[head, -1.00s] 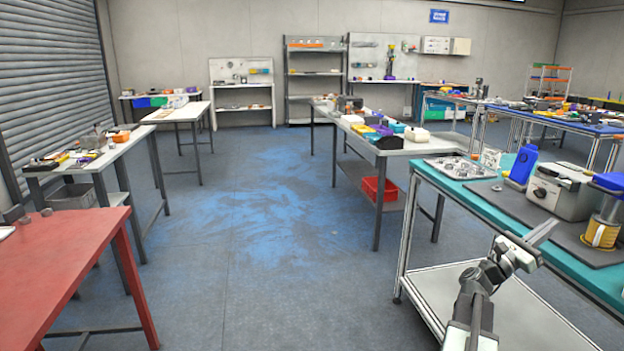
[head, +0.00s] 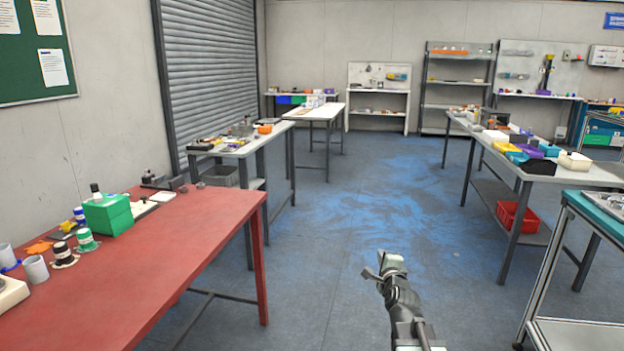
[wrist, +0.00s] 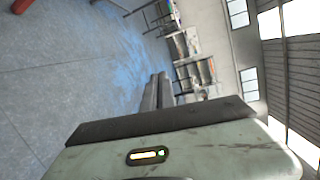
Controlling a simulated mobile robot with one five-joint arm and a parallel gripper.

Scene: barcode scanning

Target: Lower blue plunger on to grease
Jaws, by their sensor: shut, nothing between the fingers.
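I cannot make out a blue plunger or grease in either current view. My gripper (head: 380,268) is in the lower middle of the head view, over open floor and apart from every table. In the wrist view its two fingers (wrist: 157,92) lie together, shut, with nothing between them.
A red table (head: 190,240) at left holds a green box (head: 108,214), grey cups and small jars. A teal-topped bench (head: 598,208) cuts into the right edge. Grey tables with parts stand farther back. Blue-stained floor (head: 400,230) lies clear between them.

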